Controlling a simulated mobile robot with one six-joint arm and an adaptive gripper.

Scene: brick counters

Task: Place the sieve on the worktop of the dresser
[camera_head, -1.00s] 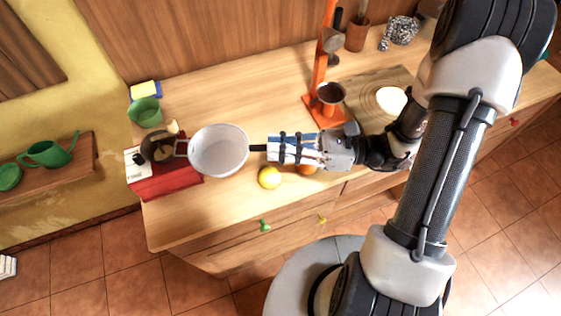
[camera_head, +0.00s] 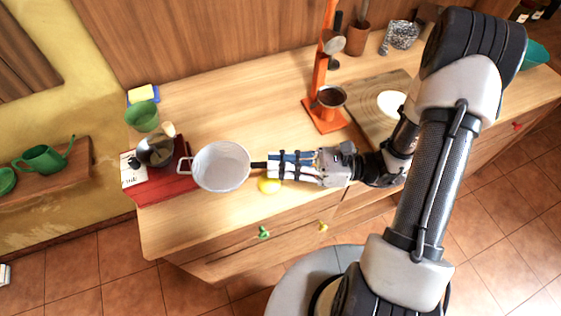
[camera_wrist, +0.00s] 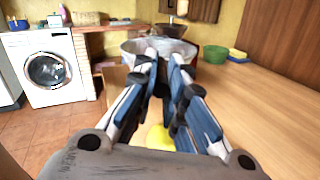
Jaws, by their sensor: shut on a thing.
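The sieve (camera_head: 221,166) is a white bowl with a dark handle and a small loop on its far rim. My gripper (camera_head: 272,166) is shut on its handle and holds it over the left part of the dresser's worktop (camera_head: 240,105). The sieve's bowl also shows past my fingertips in the wrist view (camera_wrist: 160,47), partly hidden by them. Whether its underside touches the wood cannot be told.
A red box (camera_head: 165,188) with a dark metal pot (camera_head: 155,151) stands left of the sieve. A lemon (camera_head: 269,185) lies under my gripper. The worktop behind the sieve is clear.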

